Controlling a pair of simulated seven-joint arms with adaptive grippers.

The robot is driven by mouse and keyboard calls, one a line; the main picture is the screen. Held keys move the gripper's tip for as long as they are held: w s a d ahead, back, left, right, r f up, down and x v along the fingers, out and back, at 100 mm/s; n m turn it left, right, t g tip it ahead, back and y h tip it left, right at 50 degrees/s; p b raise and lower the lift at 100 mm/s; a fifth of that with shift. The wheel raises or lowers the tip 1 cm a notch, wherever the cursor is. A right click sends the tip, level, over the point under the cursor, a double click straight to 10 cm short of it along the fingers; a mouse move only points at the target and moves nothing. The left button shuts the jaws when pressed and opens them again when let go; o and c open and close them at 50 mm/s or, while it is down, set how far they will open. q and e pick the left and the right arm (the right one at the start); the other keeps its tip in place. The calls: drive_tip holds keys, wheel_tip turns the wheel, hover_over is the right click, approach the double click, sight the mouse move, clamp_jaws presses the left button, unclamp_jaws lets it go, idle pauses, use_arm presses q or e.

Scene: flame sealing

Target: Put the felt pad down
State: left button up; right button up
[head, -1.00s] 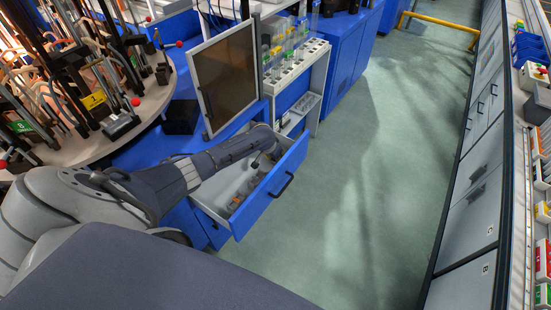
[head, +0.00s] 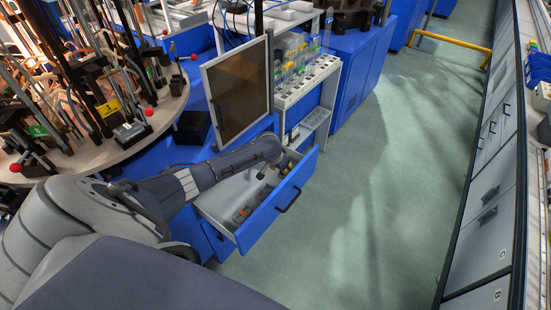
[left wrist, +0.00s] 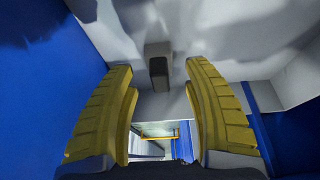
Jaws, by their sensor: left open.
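In the left wrist view my left gripper (left wrist: 159,78) has its two yellow fingers spread wide with nothing between the pads. A small grey block with a dark face (left wrist: 158,68) shows just beyond the fingertips, against a pale surface. It may be the felt pad, but I cannot tell for sure. In the head view my left arm reaches over the open blue-fronted drawer (head: 277,204). The wrist hangs above its far part, and the gripper's fingers are hard to make out there. My right gripper is not in view.
Small items (head: 241,215) lie in the near part of the drawer. A dark framed panel (head: 238,88) stands behind the arm. A tube rack (head: 308,80) is beyond the drawer. A round table with crowded stands (head: 150,135) is at left. The green floor (head: 370,190) is clear.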

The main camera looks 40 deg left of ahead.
use_arm(q)
drive_tip(key=v, duration=1.3)
drive_tip(key=shift+r, duration=0.35)
